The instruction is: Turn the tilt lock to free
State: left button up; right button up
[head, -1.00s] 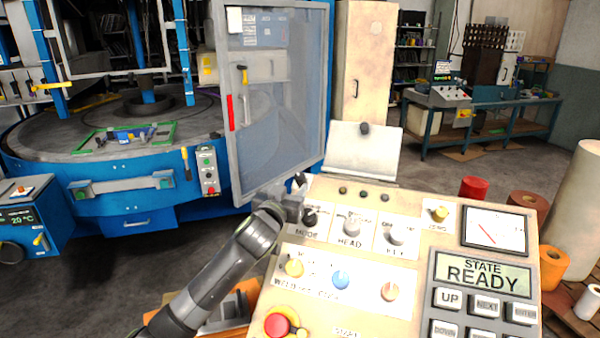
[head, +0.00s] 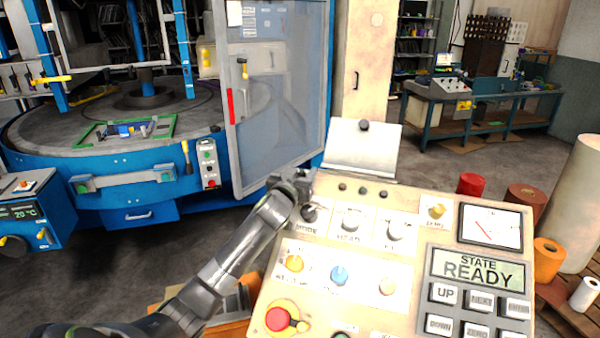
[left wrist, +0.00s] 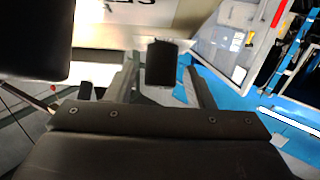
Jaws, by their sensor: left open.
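My left gripper (head: 302,180) is at the upper left corner of the beige control panel (head: 410,262), beside the black MODE knob (head: 309,213). In the left wrist view the jaws of my left gripper (left wrist: 162,68) are apart, with a black block-shaped handle (left wrist: 162,62) between them. It looks like the tilt lock, but no label is readable. I cannot tell whether the fingers touch it. In the head view my gripper hides that spot. My right gripper is not in view.
The panel carries a HEAD knob (head: 350,220), a red stop button (head: 277,319), a blue button (head: 339,275) and a READY screen (head: 478,269). A blue machine with a clear door (head: 280,100) stands behind. A tilted white plate (head: 361,150) rises behind the panel.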

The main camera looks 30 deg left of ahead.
pick_arm(q)
jog(key=c, duration=1)
